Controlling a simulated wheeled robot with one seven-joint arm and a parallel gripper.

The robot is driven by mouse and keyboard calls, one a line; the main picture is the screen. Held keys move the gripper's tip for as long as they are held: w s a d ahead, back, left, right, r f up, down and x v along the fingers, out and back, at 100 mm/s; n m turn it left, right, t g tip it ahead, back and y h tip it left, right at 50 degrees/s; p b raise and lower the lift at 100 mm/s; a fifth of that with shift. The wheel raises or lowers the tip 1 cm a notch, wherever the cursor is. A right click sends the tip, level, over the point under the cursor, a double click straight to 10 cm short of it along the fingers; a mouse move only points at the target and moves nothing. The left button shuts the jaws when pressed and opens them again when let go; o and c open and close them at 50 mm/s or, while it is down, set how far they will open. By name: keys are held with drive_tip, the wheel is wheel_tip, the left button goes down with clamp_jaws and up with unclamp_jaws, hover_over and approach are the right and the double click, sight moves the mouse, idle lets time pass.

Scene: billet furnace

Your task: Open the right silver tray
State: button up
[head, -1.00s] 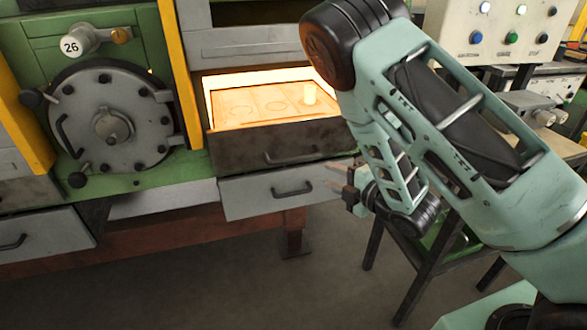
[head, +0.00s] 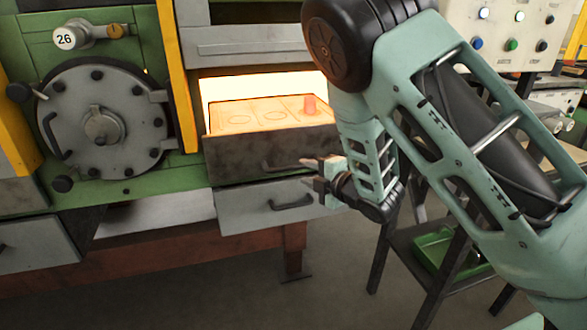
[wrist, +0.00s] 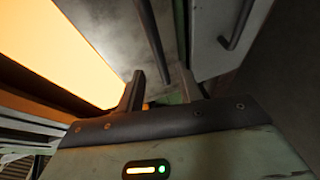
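The right silver tray (head: 240,208) is a grey drawer with a dark bar handle (head: 292,203), shut under the furnace opening. In the wrist view, its handle (wrist: 238,25) is at the upper right. Directly above it, a dark drawer (head: 235,158) is pulled out, with its own bar handle (head: 280,165). My gripper (head: 306,166) is near the right end of the dark drawer's handle. In the wrist view, my gripper (wrist: 161,90) has its fingers apart and empty, with the dark drawer's handle (wrist: 152,42) ahead between them; contact is not visible.
A glowing furnace opening (head: 255,90) is behind the dark drawer, which holds a reddish billet (head: 309,104). Another grey drawer (head: 40,248) is at the left. A dark stand with a green tray (head: 432,245) is at the right. The floor in front is clear.

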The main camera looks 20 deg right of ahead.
sight(295, 168)
drive_tip(key=x, duration=0.6)
drive_tip(key=shift+w+a, duration=0.1)
drive_tip(key=shift+w, duration=0.1)
clamp_jaws()
